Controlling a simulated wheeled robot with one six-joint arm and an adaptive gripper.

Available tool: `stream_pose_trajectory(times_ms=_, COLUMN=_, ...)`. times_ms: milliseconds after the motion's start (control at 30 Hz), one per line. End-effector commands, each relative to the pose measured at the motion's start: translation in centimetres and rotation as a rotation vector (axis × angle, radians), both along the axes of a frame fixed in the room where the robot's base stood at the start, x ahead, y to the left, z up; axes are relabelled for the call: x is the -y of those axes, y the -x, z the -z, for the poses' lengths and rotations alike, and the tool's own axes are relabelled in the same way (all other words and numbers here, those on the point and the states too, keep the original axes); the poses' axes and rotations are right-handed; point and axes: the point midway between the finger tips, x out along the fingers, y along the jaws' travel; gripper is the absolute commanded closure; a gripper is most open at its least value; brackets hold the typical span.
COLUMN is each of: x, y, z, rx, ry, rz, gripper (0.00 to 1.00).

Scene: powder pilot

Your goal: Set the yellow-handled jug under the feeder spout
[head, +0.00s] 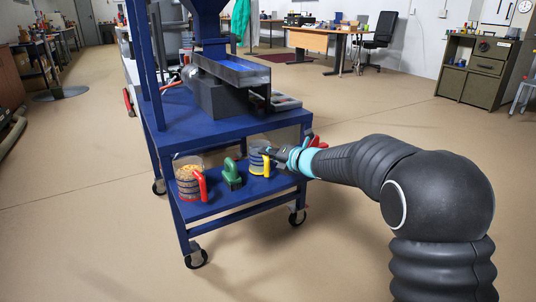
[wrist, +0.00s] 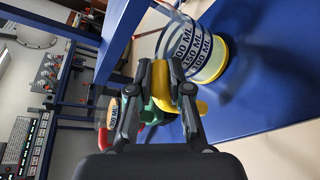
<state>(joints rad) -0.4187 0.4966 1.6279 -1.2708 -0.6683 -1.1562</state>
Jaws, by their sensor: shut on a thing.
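The yellow-handled jug (head: 257,160) stands on the lower shelf of the blue cart, at its right side. It is clear, with dark volume bands and a yellow base. In the wrist view the jug (wrist: 205,50) is just beyond my fingers. My gripper (head: 274,155) reaches in from the right. In the wrist view my gripper (wrist: 174,85) is shut on the jug's yellow handle (wrist: 187,95). The space right below the trough's end is partly hidden.
On the same shelf (head: 225,200) stand a red-handled jug (head: 189,180) with yellowish contents and a green-handled item (head: 232,173). Blue cart posts and the top deck (head: 200,125) enclose the shelf from above. The floor right of the cart is clear.

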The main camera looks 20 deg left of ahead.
Motion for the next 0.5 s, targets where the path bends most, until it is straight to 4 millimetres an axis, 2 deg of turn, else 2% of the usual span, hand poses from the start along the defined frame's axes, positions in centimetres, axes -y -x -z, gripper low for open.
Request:
stream_pose_trajectory(times_ms=267, x=-0.01, y=0.01, z=0.53, rx=0.000, ry=0.000, rz=0.000, gripper=1.00)
stream_pose_trajectory(times_ms=300, x=-0.01, y=0.01, z=0.49, rx=0.001, ry=0.000, rz=0.000, gripper=0.77)
stream_pose_trajectory(times_ms=400, x=0.00, y=0.00, z=0.46, rx=0.001, ry=0.000, rz=0.000, gripper=0.52)
stream_pose_trajectory(times_ms=500, x=0.00, y=0.00, z=0.47, rx=0.001, ry=0.000, rz=0.000, gripper=0.52)
